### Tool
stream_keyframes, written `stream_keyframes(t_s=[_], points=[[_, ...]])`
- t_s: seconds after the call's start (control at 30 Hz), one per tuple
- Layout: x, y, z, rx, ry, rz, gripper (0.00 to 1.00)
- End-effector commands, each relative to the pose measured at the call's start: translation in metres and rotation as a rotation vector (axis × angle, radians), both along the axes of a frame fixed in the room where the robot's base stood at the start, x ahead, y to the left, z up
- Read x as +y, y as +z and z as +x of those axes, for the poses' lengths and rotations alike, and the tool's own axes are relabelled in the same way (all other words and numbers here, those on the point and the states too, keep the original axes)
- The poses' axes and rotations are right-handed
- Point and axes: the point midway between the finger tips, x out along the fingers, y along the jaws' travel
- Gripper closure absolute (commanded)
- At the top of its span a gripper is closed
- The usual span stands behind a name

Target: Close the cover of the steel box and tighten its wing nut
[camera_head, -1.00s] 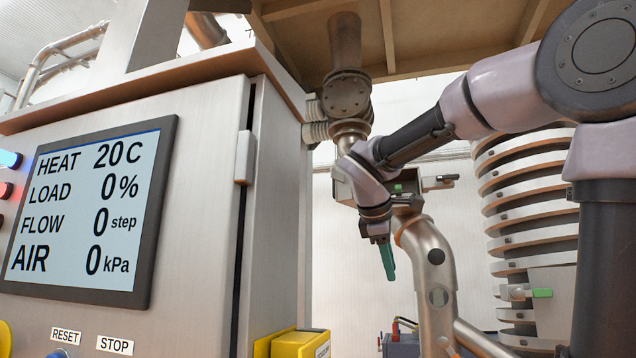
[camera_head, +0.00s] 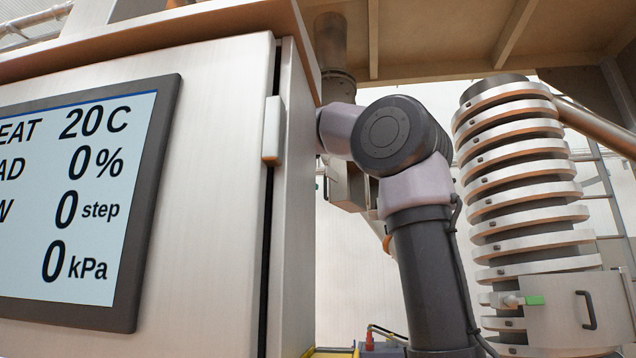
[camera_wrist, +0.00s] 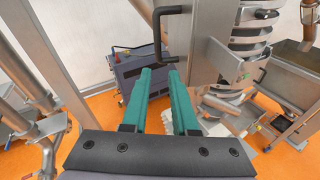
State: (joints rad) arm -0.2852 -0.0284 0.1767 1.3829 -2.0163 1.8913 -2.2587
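My gripper (camera_wrist: 160,73) is open in the wrist view, its two teal fingers apart with nothing seen between them. A black bar handle (camera_wrist: 157,32) on a steel panel (camera_wrist: 207,22) shows just past the fingertips; I cannot tell whether they touch. In the head view a steel box (camera_head: 348,188) shows behind my arm, mostly hidden, and my gripper is hidden. A second steel box (camera_head: 552,318) at right has a black handle (camera_head: 586,310) and a green-tipped fastener (camera_head: 534,300). I cannot tell which box is the task's.
A steel cabinet with a display (camera_head: 80,200) fills the left of the head view, close to my arm. A ribbed column (camera_head: 520,180) stands at right under a wooden ceiling (camera_head: 450,35). In the wrist view a grey cart (camera_wrist: 135,75) stands below on the orange floor (camera_wrist: 100,150).

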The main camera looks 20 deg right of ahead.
Motion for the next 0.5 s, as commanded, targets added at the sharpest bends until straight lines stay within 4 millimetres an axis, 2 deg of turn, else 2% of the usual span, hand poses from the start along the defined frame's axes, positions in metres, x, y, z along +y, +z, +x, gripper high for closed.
stream_keyframes(t_s=[0.3, 0.5], points=[[0.0, 0.031, 0.007, 0.047, -0.056, -0.165, 0.73], [-0.011, 0.036, 0.012, 0.059, -0.072, -0.199, 0.73]])
